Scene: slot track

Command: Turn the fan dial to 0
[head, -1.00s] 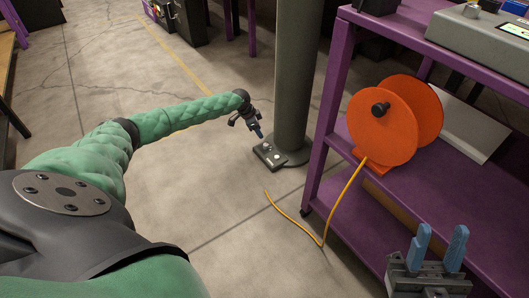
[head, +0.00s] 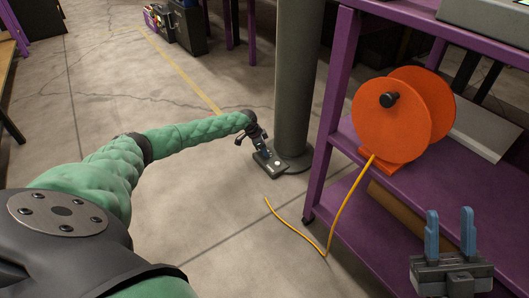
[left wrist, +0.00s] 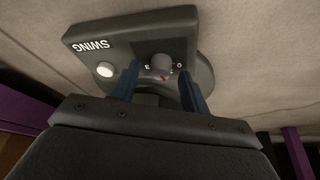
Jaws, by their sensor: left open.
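The fan base (head: 268,165) sits on the floor at the foot of the grey pole. In the left wrist view its dark panel (left wrist: 122,42) shows upside down, with a SWING label and a round white button (left wrist: 105,70). The grey fan dial (left wrist: 161,63) has a red mark on its lower side; a 0 stands just right of it. My left gripper (head: 262,147) is at the panel. In the left wrist view its blue fingers (left wrist: 158,78) are open, one either side of the dial; contact cannot be told. My right gripper (head: 450,212) is open and empty at lower right.
A purple shelf cart (head: 325,120) stands right of the pole (head: 293,75), with an orange cable reel (head: 392,120) on it. A yellow cable (head: 330,230) hangs from the reel to the floor.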

